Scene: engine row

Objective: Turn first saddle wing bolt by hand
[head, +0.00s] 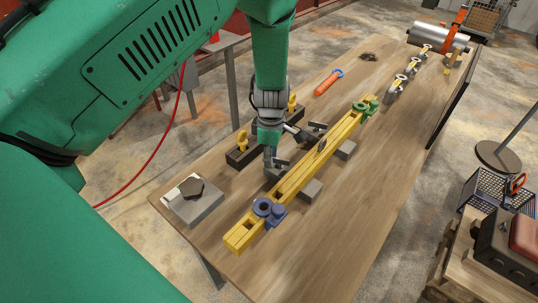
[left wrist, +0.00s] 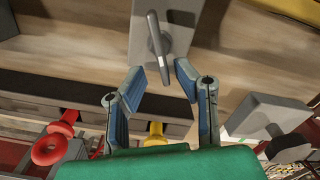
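A long yellow beam (head: 300,175) lies along the workbench, with a blue collar (head: 265,208) near its close end and a green collar (head: 362,106) near its far end. Grey saddle blocks (head: 312,190) stick out beside it. In the left wrist view a grey wing bolt (left wrist: 158,36) stands on a grey saddle block (left wrist: 180,45), just ahead of the fingertips. My left gripper (left wrist: 167,78) is open, its fingers to either side of the bolt's line, apparently not touching it. In the head view the left gripper (head: 285,155) is low beside the beam and partly hides the saddle. My right gripper is not in view.
A dark rack with yellow knobs (head: 242,143) stands left of the gripper. A grey block with a dark piece (head: 193,198) sits at the near left corner. An orange-handled tool (head: 327,84) and a silver cylinder (head: 436,37) lie farther back. The bench's right side (head: 375,195) is clear.

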